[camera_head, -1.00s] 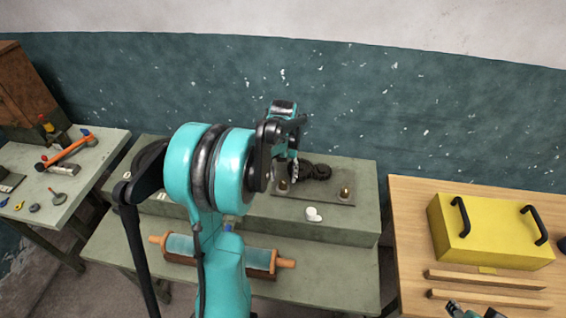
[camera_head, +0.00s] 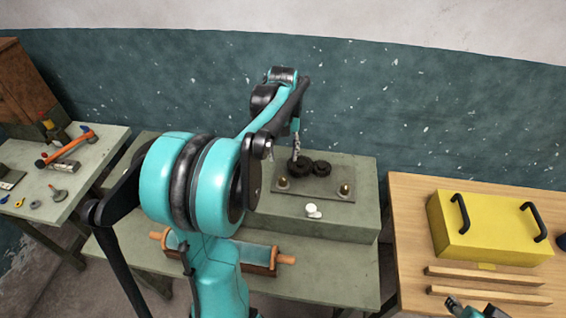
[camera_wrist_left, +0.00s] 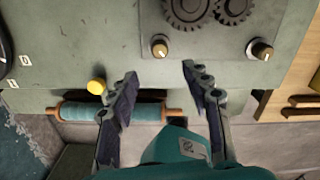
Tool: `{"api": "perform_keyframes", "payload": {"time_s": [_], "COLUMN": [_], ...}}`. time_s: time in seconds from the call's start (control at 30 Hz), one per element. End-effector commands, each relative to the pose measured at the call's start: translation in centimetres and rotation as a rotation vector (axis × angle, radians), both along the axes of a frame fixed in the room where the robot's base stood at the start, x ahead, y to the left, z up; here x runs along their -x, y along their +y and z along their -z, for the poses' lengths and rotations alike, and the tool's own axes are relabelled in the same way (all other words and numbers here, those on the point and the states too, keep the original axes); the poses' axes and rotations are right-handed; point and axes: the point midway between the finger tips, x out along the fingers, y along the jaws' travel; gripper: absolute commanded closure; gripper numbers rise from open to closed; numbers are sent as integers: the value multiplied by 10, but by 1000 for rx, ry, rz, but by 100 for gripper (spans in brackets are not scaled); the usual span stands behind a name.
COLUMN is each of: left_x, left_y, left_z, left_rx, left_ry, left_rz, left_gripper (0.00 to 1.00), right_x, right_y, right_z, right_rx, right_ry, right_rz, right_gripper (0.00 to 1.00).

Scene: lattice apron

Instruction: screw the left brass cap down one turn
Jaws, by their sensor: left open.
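The left brass cap (camera_head: 283,183) stands on the front left of a dark plate (camera_head: 315,196) on the grey bench block. It also shows in the left wrist view (camera_wrist_left: 159,47). The right brass cap (camera_head: 345,188) stands at the plate's right side, also in the wrist view (camera_wrist_left: 260,50). My left gripper (camera_head: 296,150) is above the back of the plate, near two dark gears (camera_head: 301,168). In the wrist view its open, empty fingers (camera_wrist_left: 160,74) lie on either side of the left cap's line, apart from it. My right gripper (camera_head: 474,310) is partly cut off at the lower right.
A white round piece (camera_head: 312,209) lies in front of the plate. A roller with wooden handles (camera_head: 245,257) lies on the lower bench. A yellow box (camera_head: 490,229) and wooden strips (camera_head: 485,276) are on the right table. Tools lie on the left table (camera_head: 85,178).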

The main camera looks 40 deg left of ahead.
Motion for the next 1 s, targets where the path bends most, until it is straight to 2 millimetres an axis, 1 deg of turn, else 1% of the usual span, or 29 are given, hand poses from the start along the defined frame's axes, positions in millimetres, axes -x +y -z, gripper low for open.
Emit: {"api": "perform_keyframes", "payload": {"time_s": [0.07,0.17,0.2,0.37,0.4,0.47,0.6,0.67,0.7,0.77,0.8,0.87,0.9,1.0], "left_x": [0,-1,-1,-1,-1,-1,0,0,0,0,0,0,0,1], "left_y": [0,0,0,0,0,0,0,0,0,0,0,0,0,0], "left_z": [1,4,5,10,12,14,18,20,21,23,25,26,28,30], "left_rx": [0,0,0,0,0,0,1,1,1,1,0,1,1,1], "left_ry": [0,0,-1,-1,-1,-1,-1,-1,-1,-2,-1,-1,-1,-2], "left_rz": [-159,-450,-579,-1092,-1220,-1413,-1862,-2055,-2184,-2376,-2504,-2695,-2819,-3097], "left_gripper": [52,52,52,52,52,52,52,52,52,52,52,52,52,52], "right_x": [0,0,0,0,0,0,0,0,0,0,0,0,0,0], "right_y": [0,0,0,0,0,0,0,0,0,0,0,0,0,0], "right_z": [-2,-4,-5,-8,-9,-10,-13,-14,-15,-16,-17,-18,-19,-20], "right_rx": [0,0,0,0,0,0,0,0,0,0,0,0,0,0], "right_ry": [0,0,0,0,0,0,0,0,0,0,0,0,0,0], "right_rz": [0,0,0,0,0,0,0,0,0,0,0,0,0,0], "right_gripper": [60,60,60,60,60,60,60,60,60,60,60,60,60,60]}}
